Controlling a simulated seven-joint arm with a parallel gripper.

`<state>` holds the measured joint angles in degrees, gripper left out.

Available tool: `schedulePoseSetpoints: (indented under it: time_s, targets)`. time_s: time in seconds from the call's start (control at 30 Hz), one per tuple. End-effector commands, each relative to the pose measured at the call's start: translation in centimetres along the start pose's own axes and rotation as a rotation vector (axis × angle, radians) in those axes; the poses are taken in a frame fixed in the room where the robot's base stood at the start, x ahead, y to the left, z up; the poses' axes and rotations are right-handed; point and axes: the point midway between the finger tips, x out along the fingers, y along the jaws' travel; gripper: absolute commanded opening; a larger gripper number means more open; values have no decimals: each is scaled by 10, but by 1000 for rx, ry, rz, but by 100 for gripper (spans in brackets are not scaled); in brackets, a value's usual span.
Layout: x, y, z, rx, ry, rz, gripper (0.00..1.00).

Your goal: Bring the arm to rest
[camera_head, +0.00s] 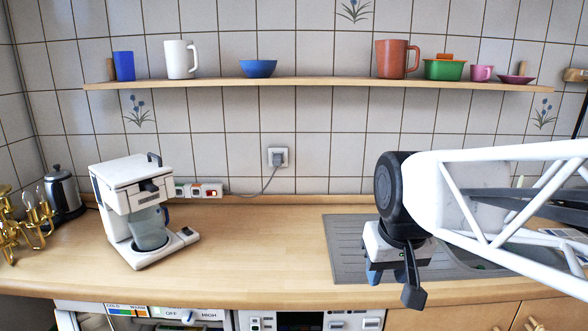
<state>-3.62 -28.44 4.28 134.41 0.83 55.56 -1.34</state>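My arm comes in from the right edge. My gripper (397,270) hangs over the ridged grey draining board of the sink, apart from the other objects on the counter. A dark finger-like part points down towards the front edge of the counter, and a blue-grey part shows to its left. The view does not show clearly whether the fingers are open or shut. No held object can be made out. My arm hides part of the sink behind it.
A white coffee machine (130,190) with a jug stands left on the wooden counter (270,240). A dark kettle (63,194) and a brass object (30,222) are far left. A shelf (320,83) with cups and bowls runs above. The counter's middle is clear.

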Motion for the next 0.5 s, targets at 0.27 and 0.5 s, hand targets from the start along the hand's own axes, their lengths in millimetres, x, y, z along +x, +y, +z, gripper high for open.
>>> schedulePoseSetpoints:
  time_s: [0.27, 0.5]
  targets:
    - [28, 18, 79, 68, -11, 27, 39]
    - [41, 23, 109, 94, -15, 37, 39]
